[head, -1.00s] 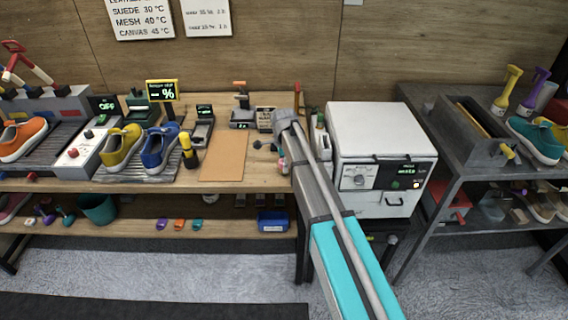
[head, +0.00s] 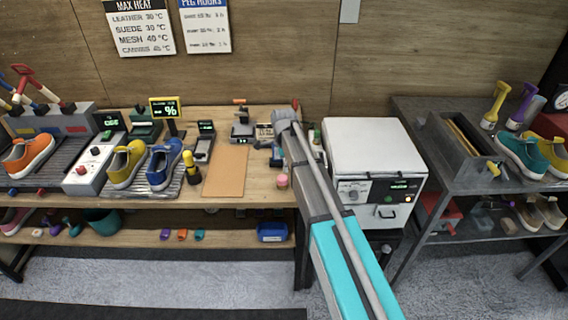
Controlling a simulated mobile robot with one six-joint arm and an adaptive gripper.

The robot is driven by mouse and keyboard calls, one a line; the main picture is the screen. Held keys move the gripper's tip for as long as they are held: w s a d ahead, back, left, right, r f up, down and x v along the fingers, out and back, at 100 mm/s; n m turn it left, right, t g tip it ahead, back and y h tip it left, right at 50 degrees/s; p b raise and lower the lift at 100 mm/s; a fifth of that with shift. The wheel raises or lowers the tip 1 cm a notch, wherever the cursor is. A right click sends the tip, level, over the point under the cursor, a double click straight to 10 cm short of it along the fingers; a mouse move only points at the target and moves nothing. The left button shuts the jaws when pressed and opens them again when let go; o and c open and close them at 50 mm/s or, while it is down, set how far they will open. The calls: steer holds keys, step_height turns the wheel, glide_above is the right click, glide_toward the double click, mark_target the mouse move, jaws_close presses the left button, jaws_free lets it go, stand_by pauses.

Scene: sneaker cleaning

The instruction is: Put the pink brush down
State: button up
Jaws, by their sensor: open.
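A small pink object (head: 282,181), which looks like the pink brush, is at the right end of the wooden bench, beside my arm. Its full shape is too small to make out. My gripper (head: 277,157) is open, a little above the pink object in the picture, and partly hidden by my arm. I see no pink object between its fingers. Whether the gripper touches the brush cannot be told.
A tan mat (head: 226,172) lies bare left of my gripper. A yellow-and-black bottle (head: 191,168), a blue sneaker (head: 164,164) and a yellow sneaker (head: 126,163) stand farther left. A white oven-like box (head: 374,150) stands close on the right.

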steer(key=shift+r+p, duration=1.65)
steer(key=shift+r, duration=0.3)
steer(key=s+d+n, duration=0.7)
steer(key=s+n, duration=0.1)
steer(key=s, duration=0.5)
steer(key=s+d+n, duration=0.8)
steer(key=s, duration=0.4)
steer(key=shift+s+d, duration=0.2)
steer(key=shift+s, duration=0.15)
steer(key=n, duration=2)
glide_above(282, 179)
steer(key=shift+w+t, duration=0.1)
steer(key=shift+t, duration=0.2)
